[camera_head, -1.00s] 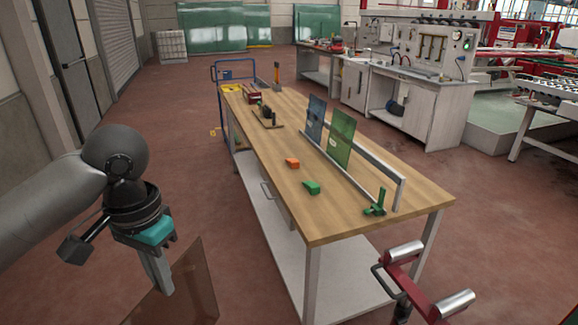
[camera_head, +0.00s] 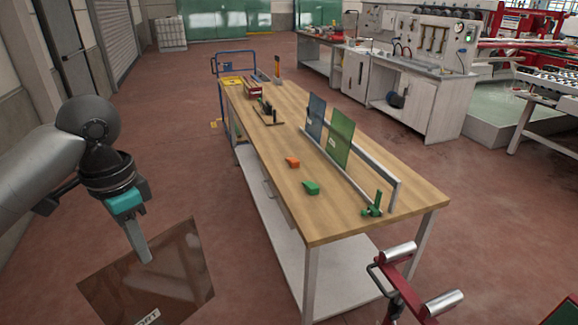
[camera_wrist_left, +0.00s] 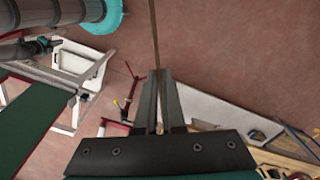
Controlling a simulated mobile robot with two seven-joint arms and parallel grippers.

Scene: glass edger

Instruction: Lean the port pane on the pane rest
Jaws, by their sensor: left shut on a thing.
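The port pane (camera_head: 165,275) is a brown, see-through sheet with a white label ending in "ORT" at its lower edge. My left gripper (camera_head: 145,254) is shut on its top part and holds it in the air left of the workbench, over the floor. In the left wrist view the pane (camera_wrist_left: 154,35) shows edge-on as a thin brown line from between the fingers (camera_wrist_left: 158,82). The pane rest (camera_head: 379,167) is a grey metal rail frame along the bench's right side. A blue pane (camera_head: 316,112) and a green pane (camera_head: 340,137) stand against it. My right gripper is out of view.
The wooden workbench (camera_head: 270,165) carries an orange block (camera_head: 293,162), a green block (camera_head: 311,188) and a green clamp-like piece (camera_head: 372,206). A red roller stand (camera_head: 405,283) is at the bench's near right corner. The floor left of the bench is clear.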

